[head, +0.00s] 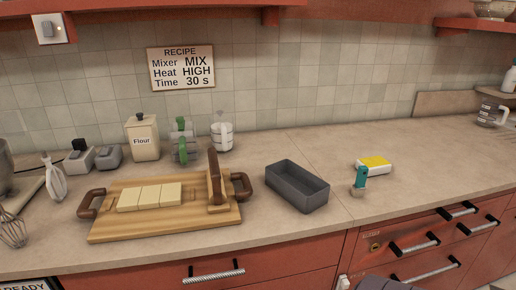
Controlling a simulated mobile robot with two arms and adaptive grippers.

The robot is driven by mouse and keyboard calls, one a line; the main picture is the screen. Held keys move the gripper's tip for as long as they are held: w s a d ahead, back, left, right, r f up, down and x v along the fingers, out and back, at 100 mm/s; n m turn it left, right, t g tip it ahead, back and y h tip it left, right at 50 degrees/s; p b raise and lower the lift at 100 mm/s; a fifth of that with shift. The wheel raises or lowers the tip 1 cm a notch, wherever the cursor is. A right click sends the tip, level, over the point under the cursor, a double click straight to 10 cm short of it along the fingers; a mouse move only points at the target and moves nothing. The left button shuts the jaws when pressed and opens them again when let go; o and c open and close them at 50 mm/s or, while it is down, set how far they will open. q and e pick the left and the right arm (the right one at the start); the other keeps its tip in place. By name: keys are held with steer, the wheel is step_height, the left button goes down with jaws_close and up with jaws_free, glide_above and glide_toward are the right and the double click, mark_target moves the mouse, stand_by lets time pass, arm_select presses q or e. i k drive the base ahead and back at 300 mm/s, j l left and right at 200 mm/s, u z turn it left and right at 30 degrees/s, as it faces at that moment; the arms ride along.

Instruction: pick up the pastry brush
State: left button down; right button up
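A small upright thing with a teal upper part (361,175) and a greyish lower end stands on the counter, right of the dark loaf tin. It looks like the pastry brush, though it is too small to be sure. It stands just in front of a white and yellow block (374,165) and overlaps its front left corner in the head view. Nothing holds it. Neither of my grippers is in view.
The dark grey loaf tin (297,192) stands left of the teal thing. A wooden board (110,233) with pale slabs and an upright wooden piece lies further left. A whisk (12,230) is at far left. The counter (430,160) right of the block is clear.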

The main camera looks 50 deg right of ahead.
mark_target(359, 189)
steer(key=l+z, duration=0.1)
steer(key=z, duration=2.15)
